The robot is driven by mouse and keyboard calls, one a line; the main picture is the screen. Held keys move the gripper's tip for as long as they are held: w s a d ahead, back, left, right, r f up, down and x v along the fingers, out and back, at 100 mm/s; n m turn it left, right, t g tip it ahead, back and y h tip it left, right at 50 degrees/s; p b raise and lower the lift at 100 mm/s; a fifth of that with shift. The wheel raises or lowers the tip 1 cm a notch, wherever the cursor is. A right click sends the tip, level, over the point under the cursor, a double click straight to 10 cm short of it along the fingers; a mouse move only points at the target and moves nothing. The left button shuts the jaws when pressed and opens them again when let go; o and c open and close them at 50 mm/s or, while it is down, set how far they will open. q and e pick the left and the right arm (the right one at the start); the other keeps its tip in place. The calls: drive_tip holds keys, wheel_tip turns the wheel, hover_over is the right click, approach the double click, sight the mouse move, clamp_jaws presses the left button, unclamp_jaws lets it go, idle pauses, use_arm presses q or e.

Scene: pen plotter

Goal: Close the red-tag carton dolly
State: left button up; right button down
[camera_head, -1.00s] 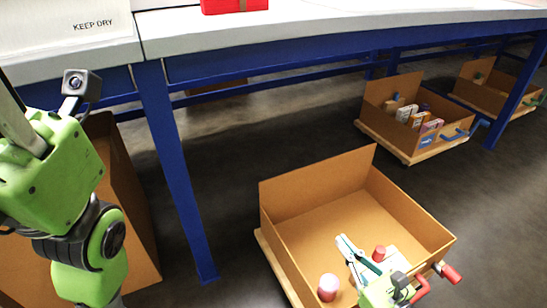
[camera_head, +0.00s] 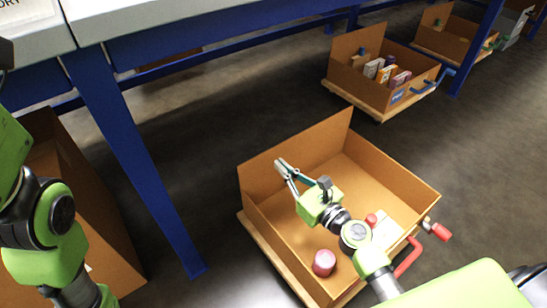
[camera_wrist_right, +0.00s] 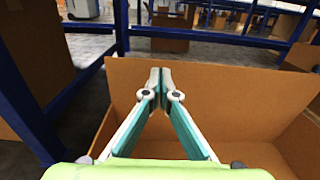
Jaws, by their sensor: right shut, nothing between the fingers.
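The red-tag carton dolly (camera_head: 318,137) is an open brown carton on a pale wooden base, on the floor in the lower middle of the head view. Its front right side has a red handle (camera_head: 408,257) and a red-ended piece (camera_head: 441,232). My right gripper (camera_head: 280,166) is over the carton, near its tall back-left wall, fingers shut and empty. In the right wrist view the closed fingertips (camera_wrist_right: 160,72) appear in front of that wall (camera_wrist_right: 235,90); contact cannot be told. My left arm shows at the left edge, its gripper out of frame.
A blue-handled carton (camera_head: 352,85) stands behind. Dark floor (camera_head: 470,180) is clear to the right.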

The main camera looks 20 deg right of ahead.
sight(267, 152)
drive_tip(key=shift+x, duration=2.15)
